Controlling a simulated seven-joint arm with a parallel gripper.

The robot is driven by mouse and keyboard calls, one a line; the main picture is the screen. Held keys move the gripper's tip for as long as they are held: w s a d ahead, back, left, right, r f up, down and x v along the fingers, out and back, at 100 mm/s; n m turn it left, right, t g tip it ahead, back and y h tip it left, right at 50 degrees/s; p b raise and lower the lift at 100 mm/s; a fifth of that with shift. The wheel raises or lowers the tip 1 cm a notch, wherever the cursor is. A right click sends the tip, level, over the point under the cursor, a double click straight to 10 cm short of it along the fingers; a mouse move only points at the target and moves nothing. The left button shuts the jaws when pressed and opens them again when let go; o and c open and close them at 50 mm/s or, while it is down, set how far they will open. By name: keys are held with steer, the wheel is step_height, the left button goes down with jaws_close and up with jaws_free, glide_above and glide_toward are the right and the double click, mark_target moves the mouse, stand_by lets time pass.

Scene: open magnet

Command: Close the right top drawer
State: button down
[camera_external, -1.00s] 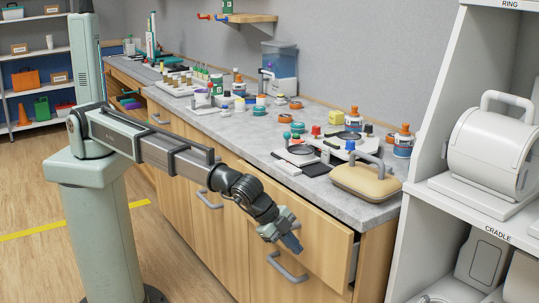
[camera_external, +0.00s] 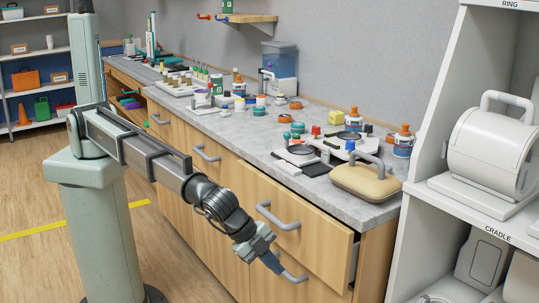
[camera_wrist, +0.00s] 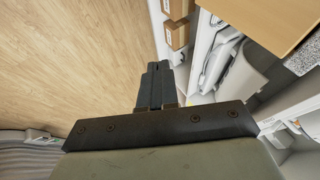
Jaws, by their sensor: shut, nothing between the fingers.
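The right top drawer (camera_external: 318,243) is the light wood front at the right end of the counter. It stands out from the cabinet, with a dark gap at its right side. Its grey handle (camera_external: 277,216) is in plain view. My gripper (camera_external: 273,264) is in front of and below that handle, pointing down to the right, near the handle of the lower front (camera_external: 291,274). In the wrist view my gripper (camera_wrist: 156,82) is shut with its dark fingers together and empty. A wood panel fills the upper right there; I cannot tell which part it is.
The grey countertop (camera_external: 245,122) holds bottles, jars and a tan padded block (camera_external: 365,181) near the right front edge. A white shelving unit (camera_external: 425,215) stands close to the right of the cabinet. Open wooden floor (camera_external: 165,265) lies to the left.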

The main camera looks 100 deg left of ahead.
steer(key=w+d+f+y, duration=0.1)
steer(key=w+d+y, duration=0.1)
steer(key=w+d, duration=0.15)
steer(key=y, duration=0.4)
glide_toward(338, 272)
step_height(338, 272, down, 4)
steer(key=w+a, duration=0.2)
steer(key=shift+w+a+r+g, duration=0.1)
steer(key=shift+w+a+g, duration=0.1)
steer(key=shift+w+g, duration=0.2)
steer(key=shift+w+a, duration=0.35)
